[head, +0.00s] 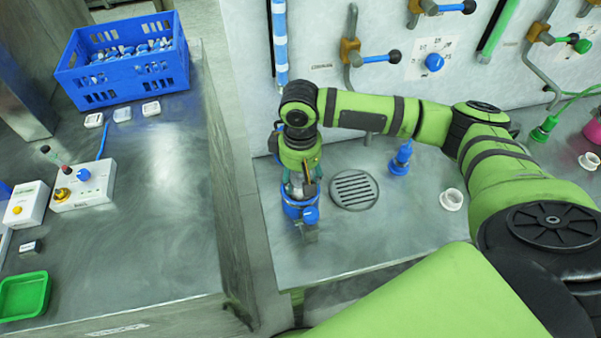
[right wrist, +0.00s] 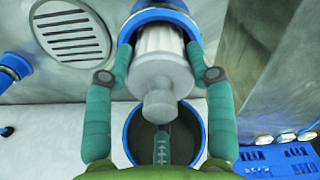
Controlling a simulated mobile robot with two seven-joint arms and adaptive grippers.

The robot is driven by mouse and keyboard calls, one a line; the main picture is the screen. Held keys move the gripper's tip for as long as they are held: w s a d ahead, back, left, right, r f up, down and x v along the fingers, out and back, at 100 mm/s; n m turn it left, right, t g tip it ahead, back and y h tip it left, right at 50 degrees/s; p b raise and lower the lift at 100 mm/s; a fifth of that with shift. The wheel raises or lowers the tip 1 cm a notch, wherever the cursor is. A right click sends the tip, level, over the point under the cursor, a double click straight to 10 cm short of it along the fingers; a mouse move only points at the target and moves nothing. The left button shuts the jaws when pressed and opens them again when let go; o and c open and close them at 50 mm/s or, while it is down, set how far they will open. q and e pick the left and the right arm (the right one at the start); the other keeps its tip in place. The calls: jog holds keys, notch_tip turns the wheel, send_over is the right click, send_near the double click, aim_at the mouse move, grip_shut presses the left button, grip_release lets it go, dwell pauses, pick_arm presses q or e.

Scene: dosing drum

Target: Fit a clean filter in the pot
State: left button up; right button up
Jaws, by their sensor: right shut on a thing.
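My right gripper (head: 300,188) points down over a blue pot (head: 292,210) on the metal bench. In the right wrist view, its two teal fingers (right wrist: 163,50) are shut on a white ribbed filter (right wrist: 160,75), whose pale knob faces the camera. The far end of the filter meets a blue ring (right wrist: 178,14); I cannot tell whether it is inside that ring or above it. A round blue-rimmed opening (right wrist: 128,135), dark inside, shows just below the filter's knob. My left gripper is not in view.
A drain grille (head: 353,190) lies right of the pot, with a small blue fitting (head: 401,160) and a white ring (head: 452,199) further right. On the left bench are a blue crate (head: 80,75), a control box (head: 84,184) and a green tray (head: 24,296). A panel with valves stands behind.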

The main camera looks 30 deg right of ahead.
jog(key=shift+f, duration=1.05)
jog(key=shift+s+a+f+b, duration=0.15)
jog(key=shift+s+f+b, duration=0.25)
jog(key=shift+s+f, duration=0.25)
jog(key=shift+w+f, duration=0.1)
jog(key=shift+f, duration=0.05)
jog(key=o, duration=1.3)
jog(key=shift+w+f, duration=0.1)
jog(key=shift+w, duration=0.1)
